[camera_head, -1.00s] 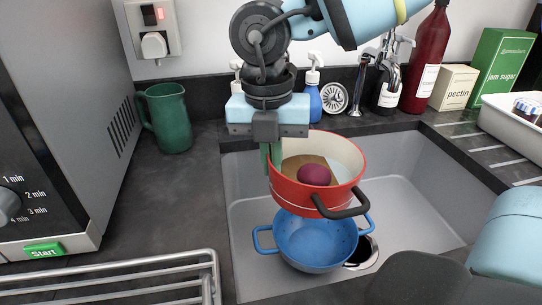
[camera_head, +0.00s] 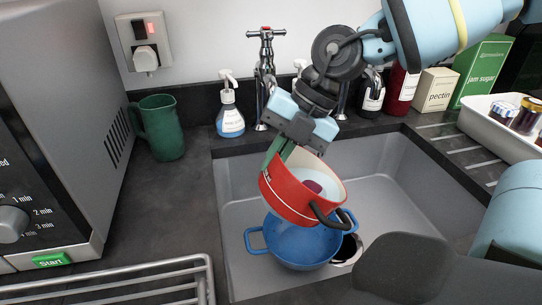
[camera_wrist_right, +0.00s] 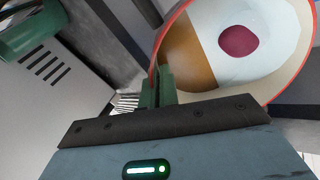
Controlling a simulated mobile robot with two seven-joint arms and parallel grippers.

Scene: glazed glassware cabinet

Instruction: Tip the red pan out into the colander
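The red pan (camera_head: 285,194) hangs over the sink, tilted with its black-handled side lower to the right. A dark red round item (camera_head: 313,187) is inside its pale interior. In the right wrist view the pan (camera_wrist_right: 181,22) also shows a brown patch beside the round item (camera_wrist_right: 238,40). My right gripper (camera_head: 277,151) is shut on the pan's rim at the upper left; its green fingers (camera_wrist_right: 158,86) show at the wall. The blue colander (camera_head: 300,246) stands in the sink below the pan, which partly hides it. My left gripper is not in view.
The grey sink (camera_head: 395,205) has free room to the right. A tap (camera_head: 265,75) and a soap bottle (camera_head: 229,112) stand behind it. A green jug (camera_head: 163,128) and microwave (camera_head: 50,120) are left, a wire rack (camera_head: 110,280) front left, a white tray (camera_head: 490,130) right.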

